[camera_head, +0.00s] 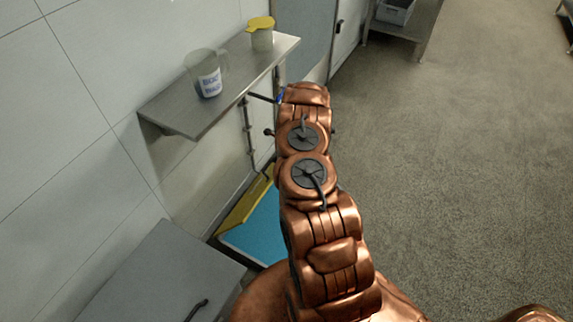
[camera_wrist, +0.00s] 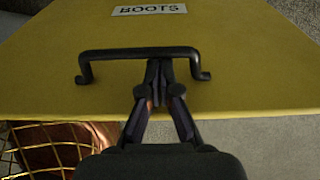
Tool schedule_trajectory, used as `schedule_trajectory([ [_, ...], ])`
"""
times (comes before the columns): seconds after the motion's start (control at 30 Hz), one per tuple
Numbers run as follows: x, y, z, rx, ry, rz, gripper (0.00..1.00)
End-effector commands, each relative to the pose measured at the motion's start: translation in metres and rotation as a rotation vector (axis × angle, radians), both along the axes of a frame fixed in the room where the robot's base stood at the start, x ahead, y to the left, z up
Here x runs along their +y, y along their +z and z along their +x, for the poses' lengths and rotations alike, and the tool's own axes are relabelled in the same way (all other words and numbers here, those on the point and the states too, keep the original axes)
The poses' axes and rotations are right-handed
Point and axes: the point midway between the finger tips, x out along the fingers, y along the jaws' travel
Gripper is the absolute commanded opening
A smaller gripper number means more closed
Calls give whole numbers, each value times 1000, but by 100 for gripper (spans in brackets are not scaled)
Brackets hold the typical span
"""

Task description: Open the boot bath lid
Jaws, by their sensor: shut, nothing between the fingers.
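The boot bath shows in the head view as a blue surface (camera_head: 258,232) on the floor by the wall, partly hidden by my arm. Its yellow lid (camera_head: 243,207) stands tilted up along the wall side, so the blue surface is uncovered where I can see it. In the wrist view the yellow lid (camera_wrist: 240,85) fills most of the picture, with a "BOOTS" label (camera_wrist: 149,10) and a black bar handle (camera_wrist: 138,52). My gripper (camera_wrist: 158,68) is shut and empty, its fingertips at the middle of the handle bar. I cannot tell whether they touch it. The head view hides the gripper.
A steel wall shelf (camera_head: 180,112) above the bath holds a clear jug (camera_head: 207,75) and a yellow-lidded container (camera_head: 261,35). A grey cabinet (camera_head: 165,275) with a dark handle stands at the lower left. The floor (camera_head: 470,150) to the right is clear.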

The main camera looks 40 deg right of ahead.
Motion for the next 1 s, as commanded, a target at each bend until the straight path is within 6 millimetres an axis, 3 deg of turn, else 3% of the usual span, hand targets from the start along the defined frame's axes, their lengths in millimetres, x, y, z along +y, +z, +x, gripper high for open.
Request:
schedule_trajectory([
  [0.1, 8, 14, 23, -3, 2, -5, 0],
  [0.5, 38, 32, 79, -4, 11, -3, 0],
  [1.0, 53, 37, 103, -2, 17, 0, 0],
])
